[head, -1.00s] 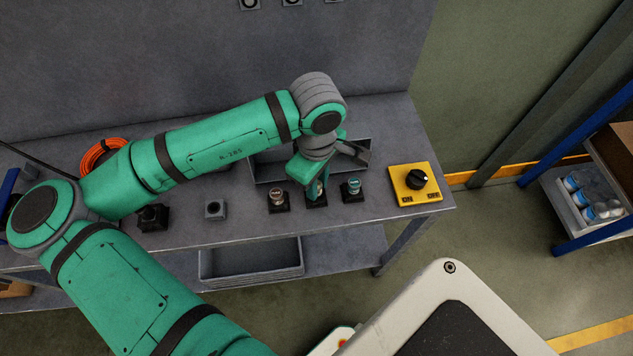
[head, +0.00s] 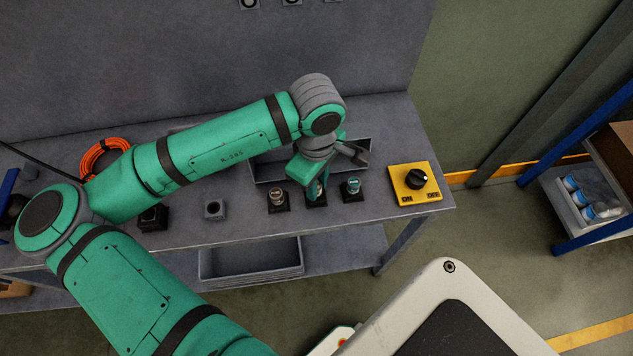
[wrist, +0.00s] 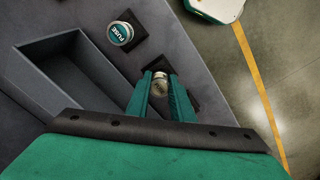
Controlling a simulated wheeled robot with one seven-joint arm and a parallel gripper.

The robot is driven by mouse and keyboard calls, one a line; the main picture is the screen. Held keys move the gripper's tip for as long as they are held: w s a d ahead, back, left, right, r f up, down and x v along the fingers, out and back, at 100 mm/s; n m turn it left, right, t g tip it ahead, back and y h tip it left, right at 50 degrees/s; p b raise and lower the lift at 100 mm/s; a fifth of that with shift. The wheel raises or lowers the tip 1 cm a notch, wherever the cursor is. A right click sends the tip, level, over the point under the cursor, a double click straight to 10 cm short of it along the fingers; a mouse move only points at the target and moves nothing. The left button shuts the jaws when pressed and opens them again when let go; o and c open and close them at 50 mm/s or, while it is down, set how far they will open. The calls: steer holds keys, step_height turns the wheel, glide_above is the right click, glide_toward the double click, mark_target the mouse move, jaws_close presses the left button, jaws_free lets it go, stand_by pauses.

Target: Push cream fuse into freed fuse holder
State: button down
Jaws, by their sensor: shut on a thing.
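My gripper (head: 316,190) points down over the middle black fuse holder (head: 317,203) in the front row on the bench. In the wrist view its two green fingers (wrist: 160,92) are shut on the cream fuse (wrist: 159,80), whose pale round top shows between them. The black holder (wrist: 184,92) shows around and below the fingers. The fuse looks upright and in line with the holder; how deep it sits is hidden by the fingers. A teal fuse (head: 352,186) stands in the right holder and also shows in the wrist view (wrist: 120,33).
Another fuse (head: 277,195) stands in the left holder. A grey tray (head: 265,172) lies behind the row. A yellow switch box (head: 414,190) with a black knob stands to the right. A grey block (head: 214,209) and orange cable coil (head: 103,157) lie left.

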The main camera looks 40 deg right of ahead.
steer(key=shift+f, duration=0.7)
steer(key=c, duration=1.5)
jaws_free()
steer(key=shift+o, duration=0.2)
steer(key=shift+r, duration=0.15)
step_height(320, 180, up, 11)
steer(key=shift+f, duration=0.2)
